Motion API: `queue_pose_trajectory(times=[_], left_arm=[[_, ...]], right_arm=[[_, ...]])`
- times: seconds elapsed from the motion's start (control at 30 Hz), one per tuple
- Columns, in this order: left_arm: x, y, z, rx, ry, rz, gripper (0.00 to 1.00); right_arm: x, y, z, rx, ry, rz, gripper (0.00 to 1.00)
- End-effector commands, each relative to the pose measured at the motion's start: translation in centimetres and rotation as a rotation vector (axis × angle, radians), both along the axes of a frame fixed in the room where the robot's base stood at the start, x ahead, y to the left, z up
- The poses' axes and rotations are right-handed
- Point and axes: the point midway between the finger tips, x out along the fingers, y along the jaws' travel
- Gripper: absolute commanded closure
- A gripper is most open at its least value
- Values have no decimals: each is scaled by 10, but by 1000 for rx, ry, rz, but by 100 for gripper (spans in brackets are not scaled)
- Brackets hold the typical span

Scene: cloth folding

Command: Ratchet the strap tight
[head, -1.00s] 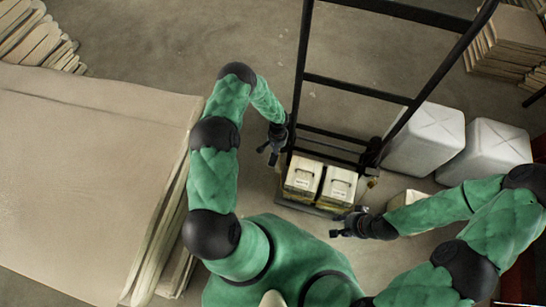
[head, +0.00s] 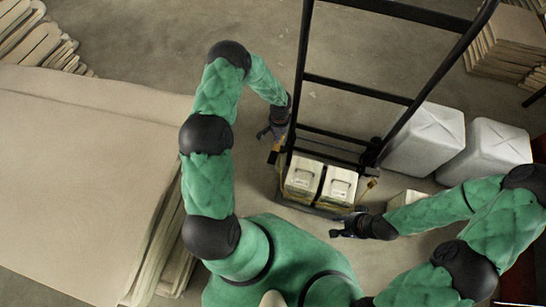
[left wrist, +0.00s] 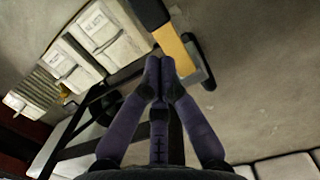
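A hand cart with a black frame (head: 400,100) carries two pale boxes (head: 302,178) (head: 340,187) on its base. A yellow-orange piece with dark ends (head: 272,157), perhaps the strap's ratchet, is at the cart's left side. It shows large in the left wrist view (left wrist: 175,45), right by my fingertips. My left gripper (head: 268,134) is beside the cart's left upright. In the left wrist view its fingertips (left wrist: 159,68) meet; I see nothing clearly held between them. My right gripper (head: 336,227) is in front of the right box, fingers apart and empty.
Two white containers (head: 428,138) (head: 487,150) stand right of the cart, with a small pale box (head: 405,198) in front. A large stack of brown sheets (head: 85,170) fills the left. Floor behind the left arm is clear.

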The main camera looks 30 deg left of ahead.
Motion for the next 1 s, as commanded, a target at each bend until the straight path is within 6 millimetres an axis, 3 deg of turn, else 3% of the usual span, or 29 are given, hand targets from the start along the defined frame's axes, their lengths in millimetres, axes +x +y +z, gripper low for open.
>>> queue_pose_trajectory(times=[0.27,1.0], left_arm=[[2,0,22,0,1,0,100],[2,0,23,0,2,0,100]], right_arm=[[0,0,0,0,0,0,60],[0,0,0,0,0,0,60]])
